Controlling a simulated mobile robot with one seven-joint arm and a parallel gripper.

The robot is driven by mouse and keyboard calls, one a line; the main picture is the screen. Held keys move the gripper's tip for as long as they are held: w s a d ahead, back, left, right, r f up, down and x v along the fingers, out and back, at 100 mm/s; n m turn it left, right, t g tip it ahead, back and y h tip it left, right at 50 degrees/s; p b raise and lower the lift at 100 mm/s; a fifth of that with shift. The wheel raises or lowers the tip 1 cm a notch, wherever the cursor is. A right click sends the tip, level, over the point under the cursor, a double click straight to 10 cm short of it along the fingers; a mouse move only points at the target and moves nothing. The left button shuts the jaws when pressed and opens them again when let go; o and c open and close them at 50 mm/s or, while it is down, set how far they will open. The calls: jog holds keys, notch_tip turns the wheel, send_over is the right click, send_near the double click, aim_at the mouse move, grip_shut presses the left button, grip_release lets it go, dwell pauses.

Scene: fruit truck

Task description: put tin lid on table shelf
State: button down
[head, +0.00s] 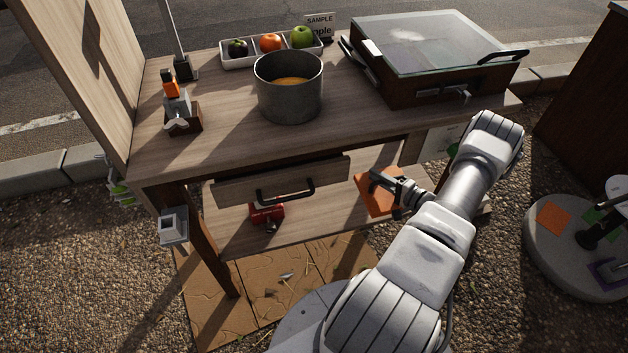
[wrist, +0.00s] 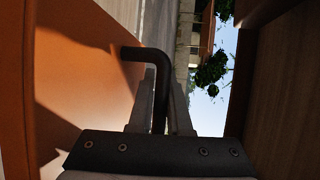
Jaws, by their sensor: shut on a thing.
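The tin lid appears to be the flat orange plate (head: 377,199) with a dark bent handle, below the tabletop at the right part of the table shelf (head: 322,222). In the wrist view the orange plate (wrist: 85,70) fills the left side, and its black handle (wrist: 158,58) runs between my fingers. My gripper (head: 376,181) is shut on this handle; its fingers also show in the wrist view (wrist: 160,108). I cannot tell whether the plate touches the shelf. The shelf's back is partly hidden by the tabletop and drawer.
A drawer with a black handle (head: 286,192) hangs above the shelf. A red object (head: 266,212) lies on the shelf's left part. A metal pot (head: 290,98), a fruit tray (head: 238,63) and a glass-topped case (head: 440,80) stand on the tabletop. A table leg (head: 205,240) bounds the left.

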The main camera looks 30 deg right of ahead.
jog(key=shift+w+f, duration=0.1)
jog(key=shift+w, duration=0.4)
jog(key=w+a+f+b, duration=0.1)
jog(key=w+f, duration=0.1)
jog(key=w, duration=0.1)
jog(key=w+a+f+b, duration=0.1)
jog(key=w+a+f, duration=0.1)
jog(key=w, duration=0.1)
jog(key=w+a+f+b, duration=0.2)
jog(key=w, duration=0.2)
jog(key=shift+a+f, duration=0.25)
jog(key=shift+f, duration=0.15)
notch_tip(320, 180, down, 4)
jog(key=shift+f+b, duration=0.1)
jog(key=shift+b, duration=0.85)
jog(key=c, duration=1.3)
grip_release()
jog(key=o, duration=0.4)
jog(key=shift+o, duration=0.2)
